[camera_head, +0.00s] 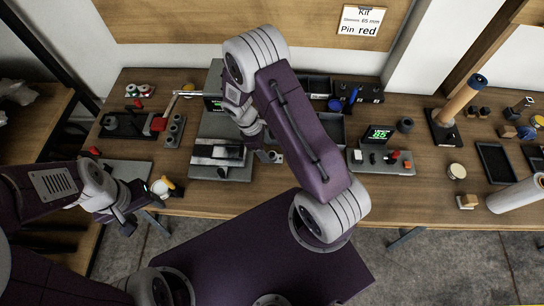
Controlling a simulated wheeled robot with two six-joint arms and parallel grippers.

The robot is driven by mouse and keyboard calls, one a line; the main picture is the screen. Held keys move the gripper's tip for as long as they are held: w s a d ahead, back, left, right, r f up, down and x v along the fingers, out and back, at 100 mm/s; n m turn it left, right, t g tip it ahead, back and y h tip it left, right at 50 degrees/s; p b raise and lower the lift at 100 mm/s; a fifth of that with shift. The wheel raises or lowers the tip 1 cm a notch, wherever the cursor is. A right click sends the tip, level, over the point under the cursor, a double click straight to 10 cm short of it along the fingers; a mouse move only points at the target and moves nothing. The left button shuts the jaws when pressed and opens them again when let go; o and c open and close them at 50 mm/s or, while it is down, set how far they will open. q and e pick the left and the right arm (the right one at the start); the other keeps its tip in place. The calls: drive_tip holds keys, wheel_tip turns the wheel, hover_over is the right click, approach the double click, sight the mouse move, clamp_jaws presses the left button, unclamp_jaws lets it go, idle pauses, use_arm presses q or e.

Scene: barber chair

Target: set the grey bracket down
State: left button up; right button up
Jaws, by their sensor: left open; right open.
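A light grey piece (217,152), which may be the grey bracket, lies in a dark fixture on a grey base (205,172) at the middle of the bench. My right gripper (268,156) is beside the right end of this fixture, partly covered by its own arm. It is open, and I see nothing held in it. My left gripper (140,211) is open at the bench's front left edge, close to a small white and orange object (161,187). It is well apart from the fixture.
A display reading 85 (379,133) stands right of my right arm. A tall wooden roll on a black stand (459,101) and a dark tray (495,163) are further right. A sign (361,20) reads Pin red. The front middle right of the wooden bench (400,200) is clear.

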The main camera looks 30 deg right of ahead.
sight(271, 153)
drive_tip(key=x, duration=0.5)
drive_tip(key=shift+d+r, duration=0.1)
drive_tip(key=shift+d, duration=0.05)
drive_tip(key=shift+r, duration=0.1)
clamp_jaws()
drive_tip(key=shift+r, duration=0.1)
drive_tip(key=shift+r, duration=0.3)
wheel_tip(271, 153, up, 3)
drive_tip(key=shift+s+r, duration=0.1)
drive_tip(key=shift+r, duration=0.1)
drive_tip(key=s+d+r, duration=0.6)
drive_tip(key=s, duration=0.3)
drive_tip(key=shift+s+d+r+b, duration=0.3)
drive_tip(key=shift+r+b, duration=0.1)
drive_tip(key=shift+b, duration=0.05)
